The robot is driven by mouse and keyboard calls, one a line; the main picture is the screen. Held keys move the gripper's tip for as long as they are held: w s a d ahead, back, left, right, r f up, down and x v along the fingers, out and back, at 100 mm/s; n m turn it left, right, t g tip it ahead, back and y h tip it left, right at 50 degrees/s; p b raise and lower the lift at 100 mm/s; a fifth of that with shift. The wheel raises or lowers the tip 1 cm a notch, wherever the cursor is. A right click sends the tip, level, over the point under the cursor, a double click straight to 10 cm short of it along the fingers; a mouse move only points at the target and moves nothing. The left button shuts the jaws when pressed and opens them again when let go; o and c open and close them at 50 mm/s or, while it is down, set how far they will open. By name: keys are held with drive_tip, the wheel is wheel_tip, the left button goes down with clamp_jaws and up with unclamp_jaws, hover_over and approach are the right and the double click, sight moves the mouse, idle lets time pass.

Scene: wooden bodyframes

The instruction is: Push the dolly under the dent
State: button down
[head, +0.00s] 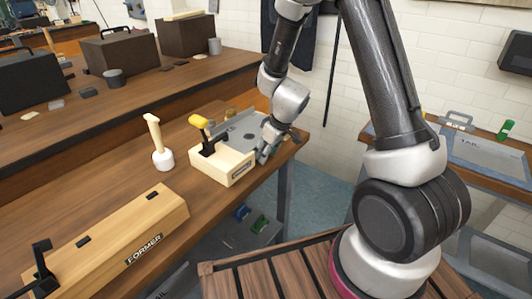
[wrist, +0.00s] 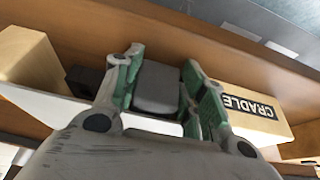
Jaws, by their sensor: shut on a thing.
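In the wrist view my gripper (wrist: 160,72) is shut with its green-padded fingers on either side of a grey block (wrist: 157,88), which looks like the dolly. In the head view my gripper (head: 264,151) is low at the right end of the wooden cradle (head: 225,165), beside the grey panel (head: 240,131) set over it. The dolly is hidden there. The cradle's label shows in the wrist view (wrist: 243,106). Dark spots mark the panel top, but I cannot tell which is the dent. I cannot tell whether the dolly touches the panel.
The wooden former (head: 125,240) lies at the front left of the bench (head: 95,190). Bare bench lies between former and cradle.

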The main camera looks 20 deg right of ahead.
drive_tip(key=shift+w+a, duration=0.6)
drive_tip(key=shift+w, duration=0.25)
drive_tip(key=c, duration=0.8)
unclamp_jaws()
drive_tip(key=shift+o, duration=0.2)
drive_tip(key=v, duration=1.2)
